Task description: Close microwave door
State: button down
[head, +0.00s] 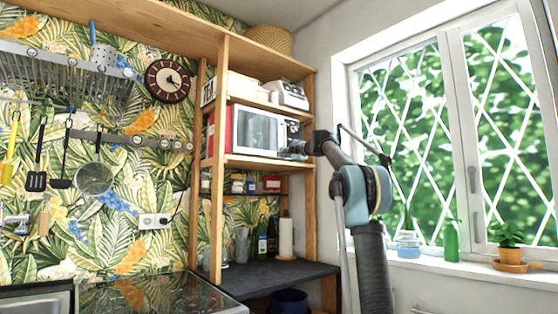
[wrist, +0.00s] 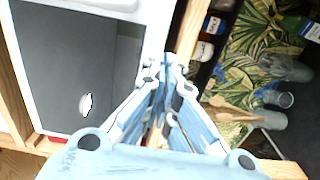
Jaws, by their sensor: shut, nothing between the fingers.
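The white microwave (head: 236,113) stands on a middle shelf of the wooden rack. Its door (head: 258,132) has a dark window and looks about flush with the front; I cannot tell if it is fully latched. In the wrist view the door window (wrist: 75,70) fills the upper left, with a white frame around it. My gripper (head: 286,150) is at the lower right of the microwave front, and it also shows in the wrist view (wrist: 167,65). Its fingers are shut and empty, with the tips close to the white frame. Contact is unclear.
The wooden rack post (head: 310,165) stands just right of the microwave. Jars (head: 238,185) are on the shelf below, and bottles (head: 262,240) stand on the dark counter (head: 265,277). A windowsill with a potted plant (head: 508,238) is at the right.

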jog(key=s+d+f+m+t+h, duration=0.1)
jog(key=s+d+m+t+h, duration=0.1)
jog(key=s+d+m+h, duration=0.25)
jog(key=s+d+f+m+t+h, duration=0.1)
jog(key=s+d+f+m+t, duration=0.15)
jog(key=s+d, duration=0.4)
jog(key=s+d+f+m+g+h, duration=0.2)
jog(key=s+d+f+m+h, duration=0.3)
jog(key=s+d+f+m, duration=0.45)
jog(key=s+d+f+m+g+h, duration=0.2)
jog(key=s+d+f+m+h, duration=0.3)
jog(key=f, duration=0.8)
jog(key=s+d+f+m+g, duration=0.1)
jog(key=s+f+g, duration=0.2)
jog(key=s+f, duration=0.8)
jog(key=s+f+m+g, duration=0.25)
jog(key=s+f, duration=0.35)
jog(key=f, duration=0.8)
jog(key=s+a+f+g+y, duration=0.2)
jog(key=s+a+f+g, duration=0.1)
jog(key=s+f, duration=0.7)
jog(key=s+a+f+g+y, duration=0.2)
jog(key=s+a+f+g, duration=0.1)
jog(key=s+f, duration=0.8)
jog(key=shift+a+f+m+g, duration=0.3)
jog(key=shift+a+f+m, duration=0.1)
jog(key=shift+a+f, duration=0.2)
